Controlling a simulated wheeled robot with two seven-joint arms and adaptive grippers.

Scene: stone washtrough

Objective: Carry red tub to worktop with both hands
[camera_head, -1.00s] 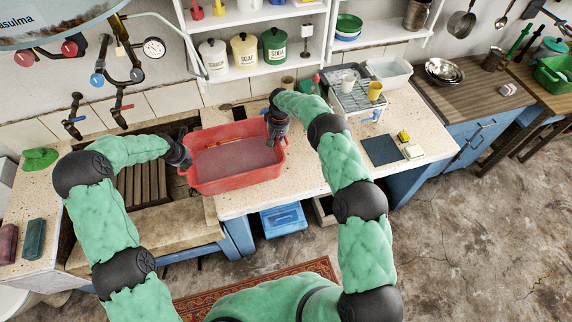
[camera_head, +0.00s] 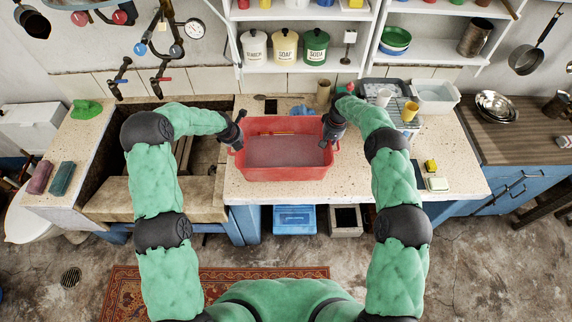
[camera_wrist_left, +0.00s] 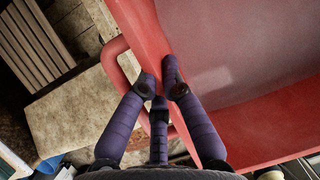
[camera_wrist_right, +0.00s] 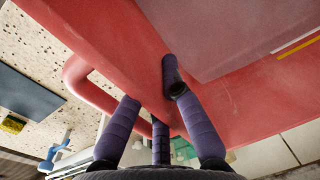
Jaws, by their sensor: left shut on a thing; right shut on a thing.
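The red tub (camera_head: 285,174) is at the worktop (camera_head: 350,190), right of the sunken trough, in the head view. Whether it touches the surface I cannot tell. It holds greyish contents and a thin yellow-orange item. The tub looks about level.
The trough (camera_head: 110,150) with wooden slats lies to the left. A dish rack (camera_head: 400,108) with cups, a dark mat and a yellow sponge (camera_head: 430,165) stand to the right. A blue crate (camera_head: 294,219) is below. Shelves with canisters (camera_head: 285,47) hang behind.

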